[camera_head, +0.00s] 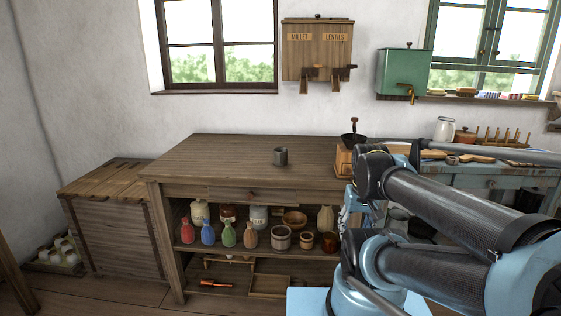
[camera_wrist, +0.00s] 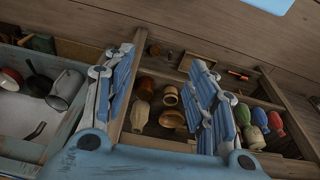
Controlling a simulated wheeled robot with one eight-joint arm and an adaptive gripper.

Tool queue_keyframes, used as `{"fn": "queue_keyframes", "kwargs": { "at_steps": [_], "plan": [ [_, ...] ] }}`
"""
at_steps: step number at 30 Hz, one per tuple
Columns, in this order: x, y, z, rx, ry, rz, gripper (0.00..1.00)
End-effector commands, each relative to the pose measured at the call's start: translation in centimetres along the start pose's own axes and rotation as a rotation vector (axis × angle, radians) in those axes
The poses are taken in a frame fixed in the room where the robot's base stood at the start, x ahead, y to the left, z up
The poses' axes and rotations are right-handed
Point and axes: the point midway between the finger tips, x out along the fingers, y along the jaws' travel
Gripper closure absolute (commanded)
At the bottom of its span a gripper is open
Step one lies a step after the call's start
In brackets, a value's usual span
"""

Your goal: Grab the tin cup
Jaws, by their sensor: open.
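A coffee grinder (camera_head: 346,155) stands at the bench's right end. Shelves below hold coloured bottles (camera_head: 208,232) and wooden bowls (camera_head: 294,218). A slatted crate (camera_head: 113,218) is at left. A blue side table (camera_head: 475,177) is at right.

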Motion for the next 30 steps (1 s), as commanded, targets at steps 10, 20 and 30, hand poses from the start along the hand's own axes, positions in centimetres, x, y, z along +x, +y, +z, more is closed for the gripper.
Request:
{"fn": "queue_keyframes", "kwargs": {
  "at_steps": [10,20,30],
  "plan": [
    [-5.8,-1.6,-8.6,-0.07,0.044,-0.015,0.28],
    [-11.6,-6.6,-20.6,-0.168,0.101,-0.044,0.28],
    [-15.1,-14.4,-32.3,-0.264,0.159,-0.079,0.28]
  ]
}}
